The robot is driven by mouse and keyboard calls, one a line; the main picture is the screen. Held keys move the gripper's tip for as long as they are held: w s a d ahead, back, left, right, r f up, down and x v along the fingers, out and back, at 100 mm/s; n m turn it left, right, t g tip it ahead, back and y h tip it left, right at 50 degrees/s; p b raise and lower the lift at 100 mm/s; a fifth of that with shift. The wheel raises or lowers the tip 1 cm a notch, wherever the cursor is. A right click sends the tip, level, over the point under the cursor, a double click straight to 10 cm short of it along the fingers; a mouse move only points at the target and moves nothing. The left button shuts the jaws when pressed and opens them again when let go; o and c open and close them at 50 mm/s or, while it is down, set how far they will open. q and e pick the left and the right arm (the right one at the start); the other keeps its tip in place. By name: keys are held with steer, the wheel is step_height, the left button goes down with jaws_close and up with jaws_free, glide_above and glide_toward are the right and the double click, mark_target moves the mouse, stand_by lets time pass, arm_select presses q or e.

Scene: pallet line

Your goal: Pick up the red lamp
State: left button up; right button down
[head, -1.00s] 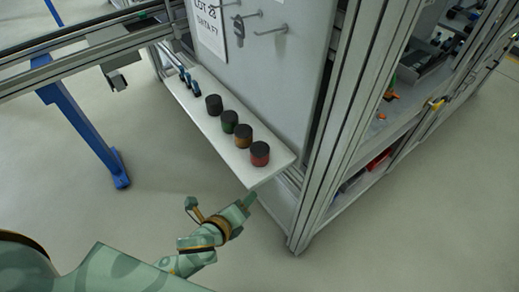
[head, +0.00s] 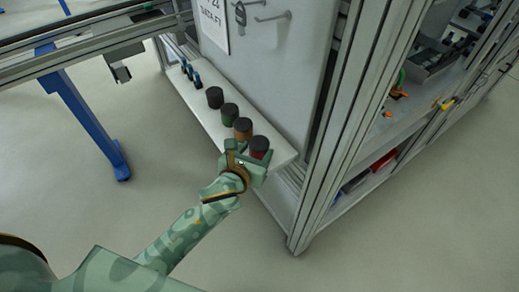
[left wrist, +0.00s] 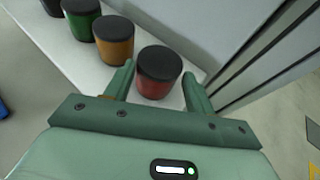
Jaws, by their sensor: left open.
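The red lamp (head: 259,147) is a short red cylinder with a black top, standing upright at the near end of a white shelf. In the left wrist view the red lamp (left wrist: 158,72) stands between the two green fingers of my left gripper (left wrist: 160,85). The fingers are open, with a small gap to the lamp on each side. In the head view my left gripper (head: 253,164) hides the lamp's lower part. My right gripper is not in view.
An orange lamp (head: 243,128) stands close beside the red one, then a green lamp (head: 229,114) and a dark lamp (head: 215,97) in a row on the white shelf (head: 200,113). A grey panel (head: 275,70) rises behind. Metal frame posts (head: 345,130) stand at right.

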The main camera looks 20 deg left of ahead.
mark_target(262, 142)
arm_select(q)
steer(key=b+x, duration=0.2)
steer(key=x, duration=0.3)
steer(key=shift+w, duration=0.2)
steer(key=c, duration=0.7)
steer(key=shift+c, duration=0.2)
